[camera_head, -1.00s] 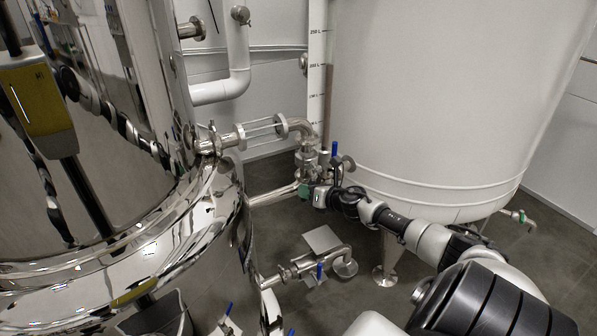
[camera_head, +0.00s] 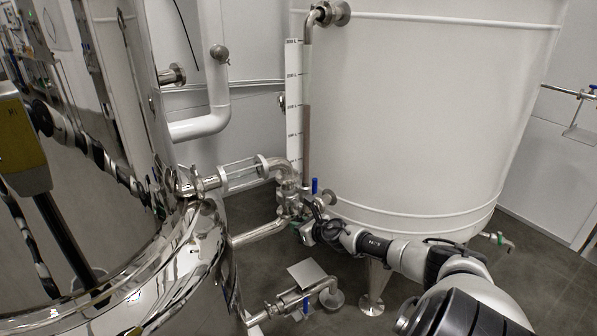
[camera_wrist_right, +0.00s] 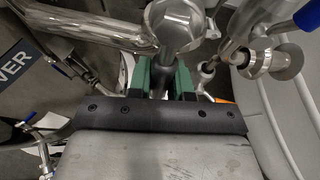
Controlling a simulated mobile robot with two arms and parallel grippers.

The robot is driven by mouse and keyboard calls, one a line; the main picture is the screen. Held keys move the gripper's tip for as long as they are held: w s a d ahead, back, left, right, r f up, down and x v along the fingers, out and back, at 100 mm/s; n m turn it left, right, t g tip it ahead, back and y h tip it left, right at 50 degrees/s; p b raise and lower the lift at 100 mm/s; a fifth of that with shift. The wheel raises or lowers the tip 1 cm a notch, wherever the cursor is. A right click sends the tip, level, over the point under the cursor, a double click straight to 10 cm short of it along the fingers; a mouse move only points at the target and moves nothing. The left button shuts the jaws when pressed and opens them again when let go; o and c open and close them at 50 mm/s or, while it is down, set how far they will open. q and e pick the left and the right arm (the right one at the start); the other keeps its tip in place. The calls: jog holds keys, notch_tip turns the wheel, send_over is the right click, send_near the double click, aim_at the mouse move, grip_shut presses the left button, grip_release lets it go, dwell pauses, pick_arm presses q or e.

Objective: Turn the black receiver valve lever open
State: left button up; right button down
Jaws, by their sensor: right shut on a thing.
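The receiver valve (camera_head: 288,197) is a steel fitting on the pipework between the polished tank and the white tank. Its steel body also shows at the top of the right wrist view (camera_wrist_right: 175,22). My right gripper (camera_head: 299,226) is at this valve, below and in front of the body. In the wrist view the green fingers of the gripper (camera_wrist_right: 166,78) are closed in from both sides below the steel body, shut on the lever. The lever itself is mostly hidden between the fingers, so its angle cannot be told. My left gripper is not in view.
A blue-handled valve (camera_head: 315,186) stands close to the right of the gripper. The white tank (camera_head: 420,110) is behind my right arm, and the polished tank (camera_head: 120,240) fills the left. Below are a lower pipe with a blue handle (camera_head: 306,304) and open grey floor.

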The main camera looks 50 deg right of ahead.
jog(key=shift+f, duration=0.15)
jog(key=c, duration=1)
grip_release()
jog(key=shift+c, duration=0.2)
jog(key=shift+s, duration=0.1)
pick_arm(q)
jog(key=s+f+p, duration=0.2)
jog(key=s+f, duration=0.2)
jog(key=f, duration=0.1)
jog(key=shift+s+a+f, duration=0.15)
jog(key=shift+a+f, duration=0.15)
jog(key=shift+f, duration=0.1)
pick_arm(e)
jog(key=v, duration=1)
jog(key=shift+s+r, duration=0.25)
jog(key=shift+s, duration=0.05)
